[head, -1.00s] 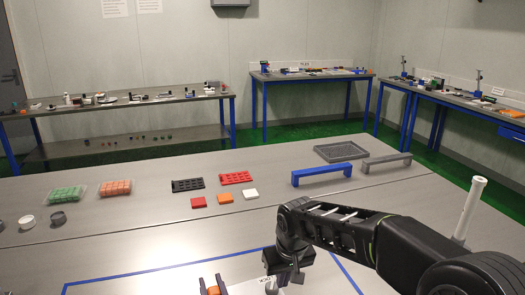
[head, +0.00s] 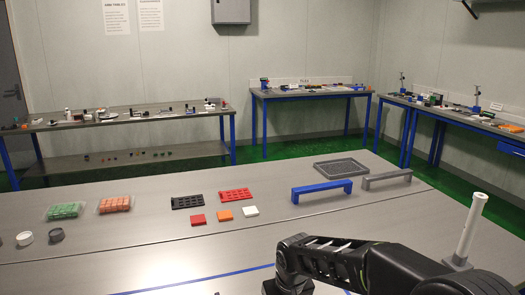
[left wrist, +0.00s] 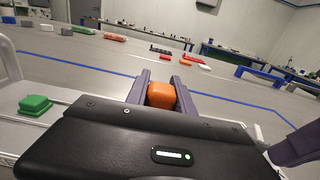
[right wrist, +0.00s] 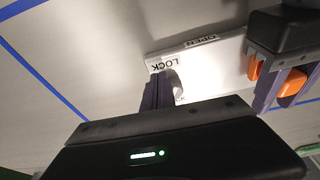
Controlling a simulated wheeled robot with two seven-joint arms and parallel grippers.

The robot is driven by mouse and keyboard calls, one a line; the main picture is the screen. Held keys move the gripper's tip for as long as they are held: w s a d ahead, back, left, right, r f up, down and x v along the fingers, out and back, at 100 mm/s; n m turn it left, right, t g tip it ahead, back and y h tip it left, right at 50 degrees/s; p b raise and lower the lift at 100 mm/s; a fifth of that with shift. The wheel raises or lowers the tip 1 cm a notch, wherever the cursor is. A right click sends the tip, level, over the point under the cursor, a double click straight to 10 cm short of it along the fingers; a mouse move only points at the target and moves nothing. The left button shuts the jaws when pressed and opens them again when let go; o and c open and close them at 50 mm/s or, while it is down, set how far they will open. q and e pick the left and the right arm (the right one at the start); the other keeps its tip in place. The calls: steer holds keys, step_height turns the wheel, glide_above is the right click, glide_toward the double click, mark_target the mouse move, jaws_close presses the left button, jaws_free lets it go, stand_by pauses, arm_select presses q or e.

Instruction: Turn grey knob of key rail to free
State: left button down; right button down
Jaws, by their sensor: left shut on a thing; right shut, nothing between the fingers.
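The white key rail (right wrist: 215,68) shows in the right wrist view, with the printed words LOCK and OPEN. A small grey piece (right wrist: 179,88), apparently the grey knob, stands beside the LOCK label, partly hidden by my right fingers. My right gripper (right wrist: 163,78) is shut with nothing seen between its fingers, close beside that piece; I cannot tell whether they touch. My left gripper (left wrist: 162,84) is shut on an orange piece (left wrist: 162,97). In the right wrist view the left gripper (right wrist: 275,90) is at the rail's right end. Neither fingertip shows in the head view.
A green block (left wrist: 35,104) sits left in the left wrist view. Blue tape lines (head: 195,279) mark the table. Blue (head: 322,188) and grey (head: 387,177) handles, a grey tray (head: 341,168) and a white post (head: 470,228) stand on the right.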

steer(key=shift+s+a, duration=0.1)
steer(key=shift+a, duration=0.25)
stand_by(0.3)
steer(key=shift+s+a, duration=0.2)
steer(key=shift+a, duration=0.8)
steer(key=shift+s, duration=0.1)
steer(key=shift+s, duration=0.3)
stand_by(0.4)
steer(key=w+v, duration=0.1)
steer(key=v, duration=0.5)
steer(key=shift+a, duration=0.2)
